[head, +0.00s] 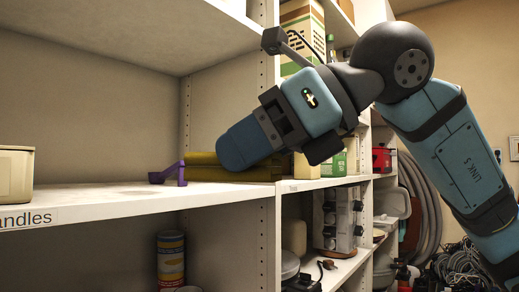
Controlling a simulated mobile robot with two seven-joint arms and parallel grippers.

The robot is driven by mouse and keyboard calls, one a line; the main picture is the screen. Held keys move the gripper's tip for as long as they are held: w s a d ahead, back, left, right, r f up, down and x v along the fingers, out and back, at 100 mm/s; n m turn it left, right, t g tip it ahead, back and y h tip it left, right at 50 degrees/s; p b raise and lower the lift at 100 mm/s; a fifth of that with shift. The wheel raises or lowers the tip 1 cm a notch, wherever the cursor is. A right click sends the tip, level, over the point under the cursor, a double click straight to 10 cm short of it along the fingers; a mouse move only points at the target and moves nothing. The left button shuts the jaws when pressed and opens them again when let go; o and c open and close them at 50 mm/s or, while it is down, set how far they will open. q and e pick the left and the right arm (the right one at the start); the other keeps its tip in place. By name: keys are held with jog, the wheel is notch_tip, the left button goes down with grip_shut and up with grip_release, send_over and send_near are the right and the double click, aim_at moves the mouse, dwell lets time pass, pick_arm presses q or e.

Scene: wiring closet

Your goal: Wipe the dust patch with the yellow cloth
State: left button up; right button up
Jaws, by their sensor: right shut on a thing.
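My right gripper (232,158) reaches in from the right over the shelf board, with its fingers pointing down and left. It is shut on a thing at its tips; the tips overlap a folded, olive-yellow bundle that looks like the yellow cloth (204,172). The cloth is at the right end of the shelf board, partly hidden behind the fingers. A faint greyish area that may be the dust patch (128,191) shows on the white board left of the cloth. My left gripper is out of view.
A small purple object (168,175) stands left of the cloth. A cream bin (15,174) is at the left end of the shelf board (80,203). A shelf panel is above, and an upright post (270,230) is at right. The board's middle is clear.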

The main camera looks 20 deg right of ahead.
jog(key=p, duration=0.7)
send_near(146, 194)
jog(key=a, duration=0.4)
jog(key=w, duration=0.1)
jog(key=w+a, duration=0.1)
jog(key=w+a+b, duration=0.1)
jog(key=shift+w+a+f, duration=0.2)
jog(key=shift+f, duration=0.05)
jog(key=shift+w+a, duration=0.4)
jog(key=shift+w, duration=0.15)
jog(key=shift+w+a, duration=0.15)
jog(key=shift+w, duration=0.1)
jog(key=shift+f, duration=0.1)
jog(key=shift+f+b, duration=0.55)
jog(key=shift+b, duration=0.2)
